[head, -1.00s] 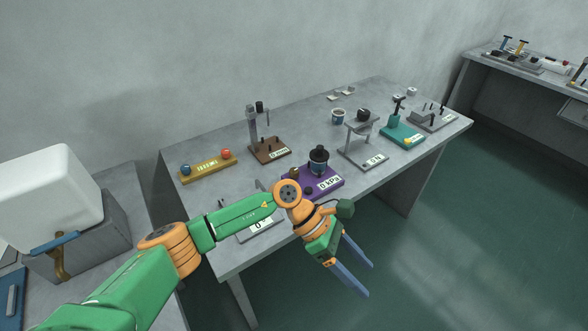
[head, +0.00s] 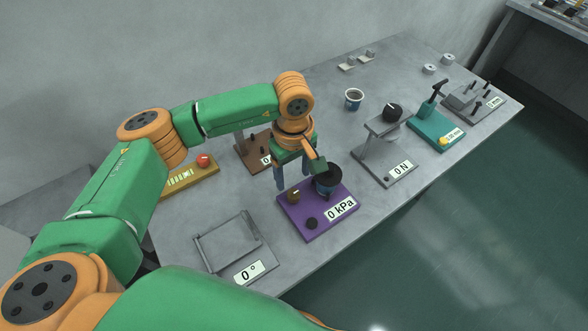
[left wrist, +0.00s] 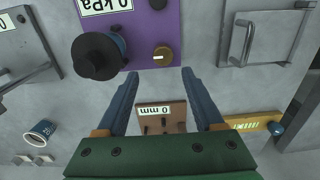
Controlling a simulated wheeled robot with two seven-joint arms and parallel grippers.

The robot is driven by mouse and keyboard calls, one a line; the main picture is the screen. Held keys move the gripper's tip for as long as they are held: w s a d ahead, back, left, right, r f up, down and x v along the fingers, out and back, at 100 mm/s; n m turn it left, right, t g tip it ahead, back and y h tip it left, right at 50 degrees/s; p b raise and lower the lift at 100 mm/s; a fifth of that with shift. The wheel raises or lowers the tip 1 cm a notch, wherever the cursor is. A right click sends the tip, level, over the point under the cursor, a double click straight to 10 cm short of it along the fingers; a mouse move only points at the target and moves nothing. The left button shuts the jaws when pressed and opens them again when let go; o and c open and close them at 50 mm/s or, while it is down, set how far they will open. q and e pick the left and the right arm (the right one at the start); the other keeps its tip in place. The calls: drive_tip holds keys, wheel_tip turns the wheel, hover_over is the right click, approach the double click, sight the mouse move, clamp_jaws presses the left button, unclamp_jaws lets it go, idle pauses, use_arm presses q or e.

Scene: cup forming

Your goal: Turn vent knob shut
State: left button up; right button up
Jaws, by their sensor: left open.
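The purple pressure unit (head: 330,222) lies on the table, with a readout of 0 kPa. It carries a dark cup-shaped part (head: 328,178), a brass knob (head: 293,196) and a black knob (head: 311,223); no label shows which one is the vent. My left gripper (head: 293,178) is open, pointing down over the unit's back left edge. In the left wrist view, the brass knob (left wrist: 163,54) lies just beyond the gap between the open fingers (left wrist: 160,74), with nothing held. The black knob (left wrist: 158,4) shows at the top edge. My right gripper is not in view.
The dark cup-shaped part (left wrist: 97,55) stands close to one finger. A hinged-frame unit (head: 230,245) reading 0° is at left, and a 0 N stand (head: 385,150) at right. A yellow block (head: 190,177) and a brown-based stand (head: 252,150) sit behind. The table's front is clear.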

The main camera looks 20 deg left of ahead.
sight(293, 193)
use_arm(q)
drive_tip(key=f, duration=0.2)
drive_tip(key=s+f+p, duration=0.1)
drive_tip(key=f, duration=0.2)
drive_tip(key=shift+s+d+f, duration=0.15)
drive_tip(key=shift+f, duration=0.05)
drive_tip(key=shift+w+f, duration=0.25)
drive_tip(key=shift+f, duration=0.2)
drive_tip(key=shift+s, duration=0.1)
clamp_jaws()
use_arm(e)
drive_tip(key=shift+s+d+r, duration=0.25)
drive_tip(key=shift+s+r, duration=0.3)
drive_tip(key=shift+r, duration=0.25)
